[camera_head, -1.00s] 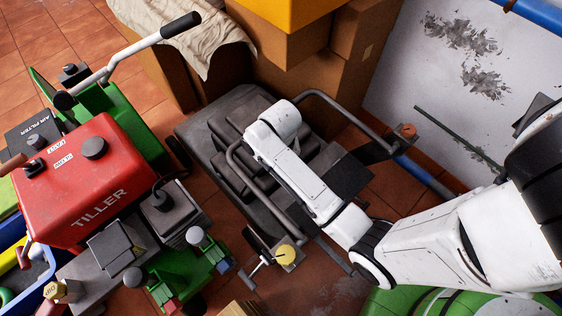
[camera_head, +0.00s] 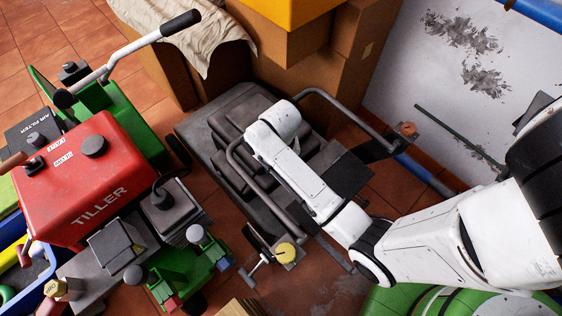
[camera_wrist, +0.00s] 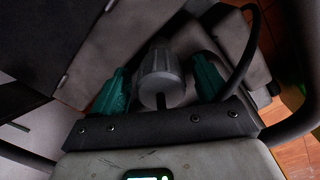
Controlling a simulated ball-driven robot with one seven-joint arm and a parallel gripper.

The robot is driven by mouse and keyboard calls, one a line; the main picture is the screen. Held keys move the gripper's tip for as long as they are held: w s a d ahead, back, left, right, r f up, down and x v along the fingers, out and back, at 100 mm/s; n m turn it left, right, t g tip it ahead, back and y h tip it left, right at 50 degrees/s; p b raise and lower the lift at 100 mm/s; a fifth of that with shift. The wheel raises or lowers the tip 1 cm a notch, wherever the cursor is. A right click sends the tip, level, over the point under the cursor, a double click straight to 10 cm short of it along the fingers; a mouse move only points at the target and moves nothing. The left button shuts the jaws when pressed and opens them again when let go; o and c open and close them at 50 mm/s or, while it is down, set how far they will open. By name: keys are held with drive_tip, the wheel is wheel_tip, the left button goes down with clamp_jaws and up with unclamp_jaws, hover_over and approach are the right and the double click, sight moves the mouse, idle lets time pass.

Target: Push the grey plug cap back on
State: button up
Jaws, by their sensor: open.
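In the wrist view, my gripper (camera_wrist: 161,64) has its two teal fingers apart. A grey, ribbed, knob-like piece (camera_wrist: 162,80), which looks like the grey plug cap, shows between them. Gaps show on both sides of it, and a thin dark stem shows below it. A black cable (camera_wrist: 251,40) arcs down to the right of the fingers. I cannot tell whether the cable joins the cap, or whether the cap is seated on anything. In the head view, my gripper and this piece are hidden by my arm.
The red tiller (camera_head: 80,185) stands at left in the head view. A dark machine with a tubular frame (camera_head: 240,165) lies under my arm. Cardboard boxes (camera_head: 275,75) stand behind, with a stained wall (camera_head: 440,70) at right. A yellow knob (camera_head: 286,252) sits in front.

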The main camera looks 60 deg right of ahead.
wheel_tip(320, 180, up, 11)
drive_tip(key=p, duration=0.4)
drive_tip(key=shift+f, duration=0.1)
idle(0.7)
drive_tip(key=s+a+r+n+t+p, duration=0.1)
drive_tip(key=s+a+n, duration=0.35)
drive_tip(key=s, duration=0.25)
drive_tip(key=s+a+r+n, duration=0.1)
drive_tip(key=s+a+n, duration=0.35)
drive_tip(key=s, duration=0.25)
wheel_tip(320, 180, up, 16)
drive_tip(key=d+p, duration=0.1)
drive_tip(key=p, duration=1.4)
drive_tip(key=shift+w+p, duration=0.25)
drive_tip(key=shift+p, duration=0.15)
